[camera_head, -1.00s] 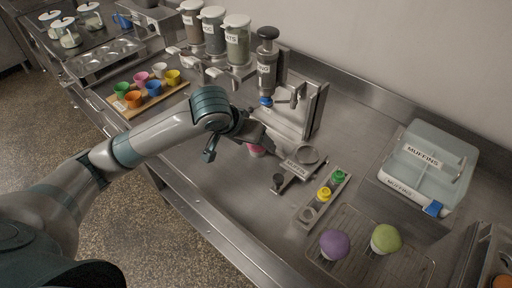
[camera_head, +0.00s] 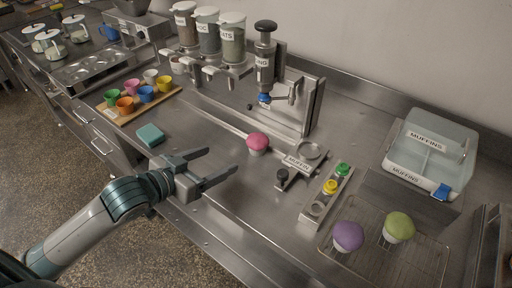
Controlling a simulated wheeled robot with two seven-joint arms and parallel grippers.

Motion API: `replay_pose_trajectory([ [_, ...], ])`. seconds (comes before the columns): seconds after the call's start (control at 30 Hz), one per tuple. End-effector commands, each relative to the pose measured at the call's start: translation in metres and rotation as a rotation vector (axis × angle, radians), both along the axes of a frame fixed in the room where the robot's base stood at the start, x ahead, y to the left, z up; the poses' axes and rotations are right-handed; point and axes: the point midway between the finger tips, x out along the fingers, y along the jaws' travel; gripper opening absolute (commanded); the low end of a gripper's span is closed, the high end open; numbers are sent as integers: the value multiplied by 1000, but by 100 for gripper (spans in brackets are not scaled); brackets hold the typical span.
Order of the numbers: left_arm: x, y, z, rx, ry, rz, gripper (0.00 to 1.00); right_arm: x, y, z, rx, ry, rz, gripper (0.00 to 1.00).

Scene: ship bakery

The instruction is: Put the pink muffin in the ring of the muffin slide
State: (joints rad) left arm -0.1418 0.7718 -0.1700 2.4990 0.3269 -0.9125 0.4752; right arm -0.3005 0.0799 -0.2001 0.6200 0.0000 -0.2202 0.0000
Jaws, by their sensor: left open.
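The pink muffin (camera_head: 257,143) stands upright on the steel counter, just left of the muffin slide (camera_head: 299,163). The slide has a label, a black knob at its near end and an empty ring (camera_head: 310,150) at its far end. My left gripper (camera_head: 222,165) is open and empty, to the left of and nearer than the muffin, apart from it. Its fingers point right, toward the muffin side. My right gripper does not show.
A dispenser (camera_head: 265,70) stands behind the slide. A holder with yellow and green nozzles (camera_head: 329,187) is to the right. Purple (camera_head: 348,236) and green (camera_head: 398,227) muffins sit on a wire rack. A muffin box (camera_head: 430,155) is at right. A teal sponge (camera_head: 150,135) lies left.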

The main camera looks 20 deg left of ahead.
Motion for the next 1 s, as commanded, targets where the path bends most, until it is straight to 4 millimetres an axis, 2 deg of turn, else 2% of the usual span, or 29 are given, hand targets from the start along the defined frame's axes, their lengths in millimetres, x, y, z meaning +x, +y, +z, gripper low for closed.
replay_pose_trajectory([
  [0.37,0,0,1,2,-5,-1,70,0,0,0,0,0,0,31],
  [0.53,9,-2,-2,2,-5,1,70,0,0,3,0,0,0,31],
  [0.67,24,-9,-7,-1,-5,1,70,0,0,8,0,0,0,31],
  [1.0,76,-28,-30,0,-4,1,70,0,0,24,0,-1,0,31],
])
